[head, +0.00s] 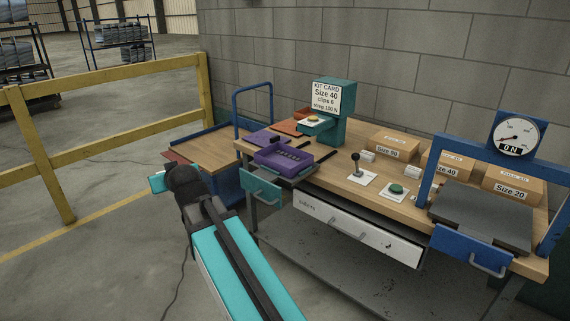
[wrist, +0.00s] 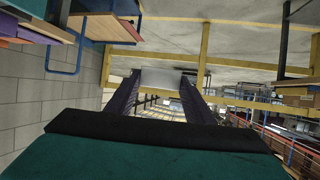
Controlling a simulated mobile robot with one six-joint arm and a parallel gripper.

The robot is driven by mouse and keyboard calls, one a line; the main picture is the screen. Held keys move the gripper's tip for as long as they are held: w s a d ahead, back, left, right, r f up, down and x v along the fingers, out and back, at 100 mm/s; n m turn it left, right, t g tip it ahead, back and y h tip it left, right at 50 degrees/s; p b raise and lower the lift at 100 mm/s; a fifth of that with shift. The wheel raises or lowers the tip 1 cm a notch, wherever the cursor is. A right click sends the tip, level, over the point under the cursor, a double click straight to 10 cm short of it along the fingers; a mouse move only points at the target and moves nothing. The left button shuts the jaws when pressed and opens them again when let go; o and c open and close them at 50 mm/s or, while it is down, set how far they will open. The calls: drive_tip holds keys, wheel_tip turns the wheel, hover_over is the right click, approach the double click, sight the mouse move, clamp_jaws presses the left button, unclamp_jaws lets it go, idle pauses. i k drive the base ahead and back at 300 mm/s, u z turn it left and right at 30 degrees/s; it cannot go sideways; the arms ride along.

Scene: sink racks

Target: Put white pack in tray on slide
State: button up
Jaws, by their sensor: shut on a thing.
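My gripper (wrist: 162,80) shows in the wrist view with its two dark fingers shut on a pale, whitish block, which looks like the white pack (wrist: 168,77). In the head view my wrist hides the fingers and the block, left of the bench. A purple tray (head: 268,165) with several small things in it sits at the bench's left front, on what looks like a dark slide (head: 300,174). My wrist is left of this tray and apart from it. Small white packs (head: 367,156) also lie on the bench by the cartons.
A teal stand (head: 334,112) with a kit card rises behind the tray. A lever (head: 355,165), a green button (head: 396,189) and a blue frame with a gauge (head: 515,135) stand to the right. A blue cart (head: 197,150) and a yellow rail (head: 110,75) are left.

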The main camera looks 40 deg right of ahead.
sight(281, 162)
drive_tip(key=i, duration=1)
